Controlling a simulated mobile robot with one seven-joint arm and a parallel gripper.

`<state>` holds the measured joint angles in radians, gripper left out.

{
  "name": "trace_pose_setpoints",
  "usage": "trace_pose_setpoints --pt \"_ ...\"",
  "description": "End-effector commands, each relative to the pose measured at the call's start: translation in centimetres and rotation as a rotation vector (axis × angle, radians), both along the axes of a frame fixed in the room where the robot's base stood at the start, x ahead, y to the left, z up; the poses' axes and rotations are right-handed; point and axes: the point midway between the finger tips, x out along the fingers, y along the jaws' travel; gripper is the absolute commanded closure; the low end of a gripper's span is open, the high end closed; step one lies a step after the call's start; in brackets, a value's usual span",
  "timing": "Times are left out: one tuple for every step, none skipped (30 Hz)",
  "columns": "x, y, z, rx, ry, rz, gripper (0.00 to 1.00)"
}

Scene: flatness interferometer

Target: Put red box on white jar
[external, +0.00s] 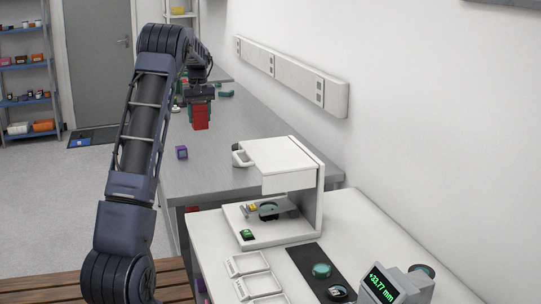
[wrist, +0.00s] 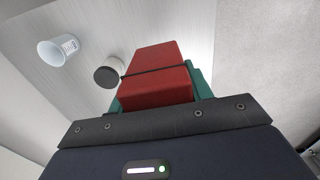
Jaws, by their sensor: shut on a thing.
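My gripper (external: 201,95) is shut on the red box (external: 201,118) and holds it hanging down, above the grey bench in the external view. In the wrist view the red box (wrist: 157,76) sits between the teal fingers, with a dark line across it. A round container with a dark top and a pale side, which may be the white jar (wrist: 119,64), stands left of the box in the wrist view, apart from it. Further left is a pale cup-like container with a label (wrist: 58,50). I cannot tell for certain which is the white jar.
A small purple cube (external: 181,152) lies on the grey bench (external: 205,175). The white instrument (external: 285,160) stands at the near end, beside the wall. A display reading +33.77 mm (external: 383,284) and white trays (external: 249,263) are on the white table in front.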

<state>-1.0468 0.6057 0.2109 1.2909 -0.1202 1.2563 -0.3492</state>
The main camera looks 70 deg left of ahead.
Motion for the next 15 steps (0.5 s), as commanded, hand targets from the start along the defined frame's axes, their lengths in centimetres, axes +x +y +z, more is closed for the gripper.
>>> trace_pose_setpoints --pt "1.4 1.0 -0.2 0.0 0.001 -0.004 0.76" --pt "2.1 1.4 -0.3 0.001 0.001 -0.006 0.76" --pt "3.1 2.0 -0.4 0.001 0.001 -0.008 0.76" --pt "3.8 2.5 -0.5 0.001 0.002 -0.01 0.76" --pt "4.5 2.9 -0.6 0.001 0.002 -0.011 0.76" --pt "5.4 3.4 -0.7 0.002 0.001 -0.012 0.76" --pt "6.1 3.8 -0.8 0.001 0.002 -0.014 0.76" --pt "6.8 4.2 -0.9 0.002 0.001 -0.015 0.76" --pt "7.7 4.7 -1.1 0.002 0.002 -0.017 0.76" --pt "8.4 5.0 -1.2 0.002 0.002 -0.019 0.76" --pt "9.1 5.4 -1.4 0.001 0.002 -0.019 0.76" --pt "10.0 5.7 -1.6 0.001 0.001 -0.021 0.76" --pt "10.6 6.0 -1.8 0.001 0.001 -0.022 0.76" --pt "11.3 6.3 -1.9 0.002 0.001 -0.024 0.76" --pt "12.1 6.5 -2.1 0.001 0.0 -0.027 0.76"
